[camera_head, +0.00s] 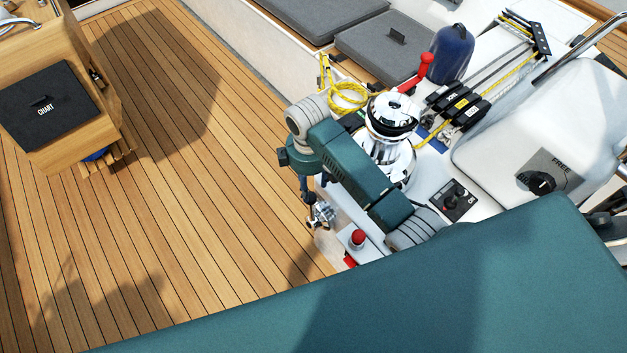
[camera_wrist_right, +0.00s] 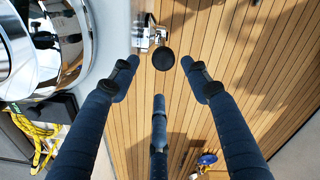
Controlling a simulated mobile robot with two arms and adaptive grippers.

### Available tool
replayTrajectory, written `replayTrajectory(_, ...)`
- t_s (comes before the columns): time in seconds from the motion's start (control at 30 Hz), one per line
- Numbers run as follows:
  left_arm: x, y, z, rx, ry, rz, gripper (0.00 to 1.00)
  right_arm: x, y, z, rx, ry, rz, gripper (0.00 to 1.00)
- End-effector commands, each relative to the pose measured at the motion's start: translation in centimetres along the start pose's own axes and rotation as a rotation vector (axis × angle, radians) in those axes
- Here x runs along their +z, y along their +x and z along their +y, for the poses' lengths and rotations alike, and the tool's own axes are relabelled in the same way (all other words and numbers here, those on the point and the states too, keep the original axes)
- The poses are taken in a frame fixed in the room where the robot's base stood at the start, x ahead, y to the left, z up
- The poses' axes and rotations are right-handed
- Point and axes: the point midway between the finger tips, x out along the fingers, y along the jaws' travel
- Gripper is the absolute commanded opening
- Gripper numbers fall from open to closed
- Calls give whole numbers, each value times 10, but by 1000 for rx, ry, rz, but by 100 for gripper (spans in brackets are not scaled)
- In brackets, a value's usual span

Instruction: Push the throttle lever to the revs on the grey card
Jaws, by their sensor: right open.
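The throttle lever shows in the right wrist view as a black round knob (camera_wrist_right: 163,59) on a chrome bracket at the side of the white coaming. In the head view its chrome fitting (camera_head: 322,213) stands on the coaming's side face, partly hidden by my arm. My right gripper (camera_wrist_right: 158,78) is open and empty. Its dark blue fingers are spread around the knob in the right wrist view; I cannot tell whether any finger touches it. In the head view the right gripper (camera_head: 304,187) hangs just above the fitting. I cannot make out a grey card with revs. My left gripper is out of view.
A chrome winch (camera_head: 391,118) with a red handle stands behind my right arm. A black switch panel (camera_head: 455,201) and a red button (camera_head: 358,238) are near it. A grey plate marked FREE (camera_head: 560,168) carries a black knob. The teak floor (camera_head: 180,200) is open at left.

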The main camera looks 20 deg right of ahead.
Motion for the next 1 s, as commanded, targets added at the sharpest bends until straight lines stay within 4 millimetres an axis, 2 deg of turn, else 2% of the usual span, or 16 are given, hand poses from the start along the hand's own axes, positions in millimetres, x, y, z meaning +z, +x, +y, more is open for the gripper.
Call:
replayTrajectory(0.17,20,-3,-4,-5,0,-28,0,1,20,-2,-4,0,-3,47)
replayTrajectory(0.3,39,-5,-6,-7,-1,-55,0,1,48,-2,-4,1,-4,47)
replayTrajectory(0.43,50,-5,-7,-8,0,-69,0,1,73,-2,-4,1,-4,47)
replayTrajectory(0.57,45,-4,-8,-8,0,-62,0,0,92,-1,-2,1,-2,47)
replayTrajectory(0.8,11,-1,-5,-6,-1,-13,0,0,106,-1,-1,0,0,47)
replayTrajectory(1.0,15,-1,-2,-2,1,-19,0,0,107,-1,0,0,0,47)
